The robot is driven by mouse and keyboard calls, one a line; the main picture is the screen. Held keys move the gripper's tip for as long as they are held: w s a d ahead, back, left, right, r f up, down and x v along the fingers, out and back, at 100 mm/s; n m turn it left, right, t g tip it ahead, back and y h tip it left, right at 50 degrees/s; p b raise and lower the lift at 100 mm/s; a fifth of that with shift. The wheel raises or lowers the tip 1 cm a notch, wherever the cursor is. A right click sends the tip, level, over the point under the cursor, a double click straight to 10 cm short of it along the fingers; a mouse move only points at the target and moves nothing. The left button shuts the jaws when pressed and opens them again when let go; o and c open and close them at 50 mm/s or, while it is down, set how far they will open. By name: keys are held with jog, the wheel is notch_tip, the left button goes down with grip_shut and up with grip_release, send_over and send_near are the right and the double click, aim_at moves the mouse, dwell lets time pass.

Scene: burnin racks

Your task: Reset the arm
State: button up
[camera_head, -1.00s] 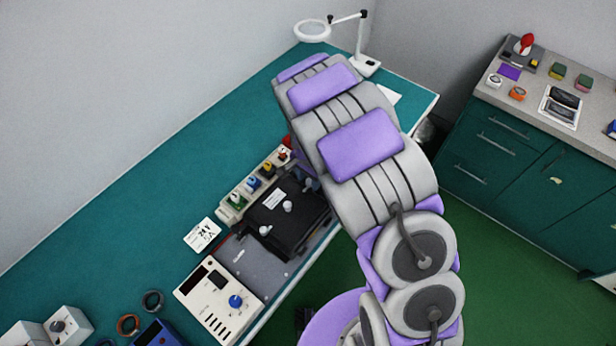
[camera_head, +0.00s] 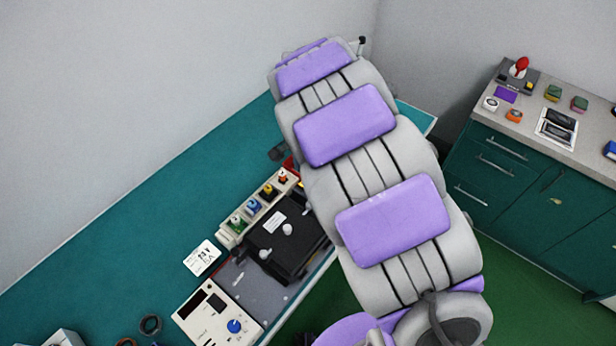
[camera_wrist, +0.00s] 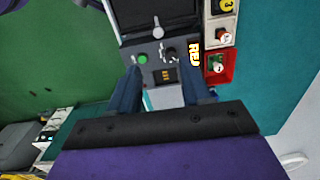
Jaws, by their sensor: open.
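My gripper (camera_wrist: 170,90) shows in the wrist view with its two dark blue fingers apart and nothing between them. Past the fingertips is a grey control panel (camera_wrist: 152,48) with a green button (camera_wrist: 143,59), a black knob and a small orange display. In the head view my arm, grey with purple pads, rises across the middle and hides the gripper. I cannot tell the exact gap between the fingertips and the panel.
The teal bench (camera_head: 120,235) holds a black fixture (camera_head: 282,245), a row of coloured connectors (camera_head: 258,207), a white card (camera_head: 202,258) and a cream meter box (camera_head: 212,312). A green cabinet (camera_head: 500,180) with a grey top stands at right. Green floor lies between.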

jog(key=shift+r, duration=0.55)
jog(key=s+d+r+n+b, duration=0.25)
jog(key=s+d+r, duration=0.25)
jog(key=s+d, duration=0.65)
jog(key=s+d+f+n+g+b, duration=0.1)
jog(key=s+n+b, duration=0.1)
jog(key=s, duration=0.8)
jog(key=s+d+f+n+b, duration=0.1)
jog(key=s+d+n+b, duration=0.1)
jog(key=s, duration=0.9)
jog(key=shift+f+n+g, duration=0.35)
jog(key=shift+n+g, duration=0.05)
jog(key=shift+n, duration=0.25)
jog(key=shift+s, duration=0.1)
